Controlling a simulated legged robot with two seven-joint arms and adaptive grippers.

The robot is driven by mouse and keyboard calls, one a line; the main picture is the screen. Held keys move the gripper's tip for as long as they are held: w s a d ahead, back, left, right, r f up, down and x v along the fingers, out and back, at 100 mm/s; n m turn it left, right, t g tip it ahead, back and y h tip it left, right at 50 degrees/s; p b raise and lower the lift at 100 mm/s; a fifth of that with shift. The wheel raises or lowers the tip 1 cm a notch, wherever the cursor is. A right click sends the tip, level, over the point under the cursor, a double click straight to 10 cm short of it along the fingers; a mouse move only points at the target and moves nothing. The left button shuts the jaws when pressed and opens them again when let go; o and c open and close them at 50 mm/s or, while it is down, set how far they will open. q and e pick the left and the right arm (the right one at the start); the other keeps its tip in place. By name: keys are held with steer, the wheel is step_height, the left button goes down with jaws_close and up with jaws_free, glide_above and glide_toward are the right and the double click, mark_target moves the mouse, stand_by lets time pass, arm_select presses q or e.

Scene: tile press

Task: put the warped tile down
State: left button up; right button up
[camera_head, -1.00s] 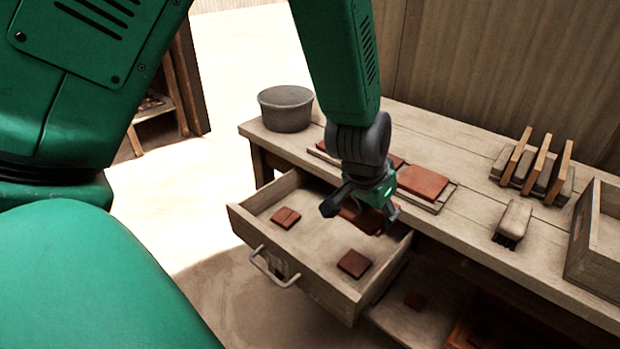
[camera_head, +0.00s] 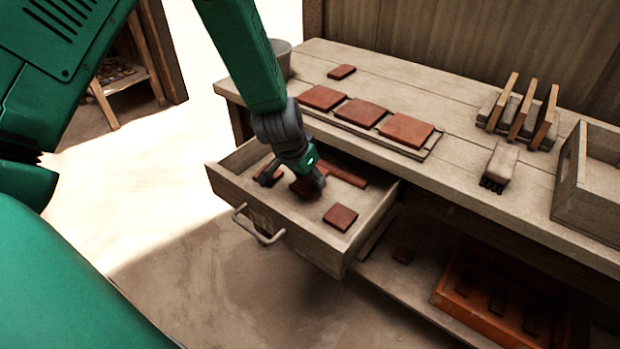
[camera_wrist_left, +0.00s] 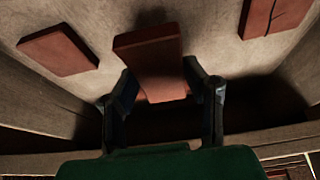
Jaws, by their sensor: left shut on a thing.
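My left gripper (camera_head: 292,178) is down inside the open drawer (camera_head: 300,236). It is shut on a reddish-brown tile, the warped tile (camera_head: 308,186), which sits between its fingers. In the left wrist view the tile (camera_wrist_left: 150,58) shows between the two dark fingers (camera_wrist_left: 163,92), over the pale drawer floor. I cannot tell whether it touches the floor. A flat tile (camera_head: 340,217) lies to the right in the drawer. A cracked tile (camera_wrist_left: 274,14) lies on the gripper's other side and is partly hidden in the head view. My right gripper is not in view.
Three tiles (camera_head: 364,113) lie in a row on a board on the bench (camera_head: 465,160), with a small tile (camera_head: 342,72) behind. A grey tub (camera_head: 281,58), a brush (camera_head: 499,166), a rack (camera_head: 520,115) and a wooden box (camera_head: 590,185) also stand there. An orange crate (camera_head: 450,298) is below.

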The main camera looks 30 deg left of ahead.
mark_target(302, 183)
arm_select(q)
steer(key=shift+w+a+f, duration=0.1)
steer(key=shift+a+f, duration=0.05)
steer(key=shift+a, duration=0.45)
steer(key=shift+a+f, duration=0.15)
steer(key=shift+f, duration=0.05)
steer(key=shift+d+f, duration=0.25)
steer(key=shift+d, duration=0.55)
steer(key=o, duration=1)
steer(key=shift+o, duration=1.1)
steer(key=shift+a, duration=0.2)
steer(key=shift+a+f, duration=0.1)
steer(key=shift+a, duration=0.35)
steer(key=v, duration=0.2)
steer(key=p+v, duration=0.1)
steer(key=v, duration=0.1)
steer(key=d+v, duration=0.1)
steer(key=v, duration=0.2)
steer(key=shift+w+p, duration=0.25)
steer(key=shift+p, duration=0.05)
steer(key=p+v, duration=0.1)
steer(key=v, duration=0.5)
steer(key=shift+s+a, duration=0.15)
steer(key=shift+a, duration=0.2)
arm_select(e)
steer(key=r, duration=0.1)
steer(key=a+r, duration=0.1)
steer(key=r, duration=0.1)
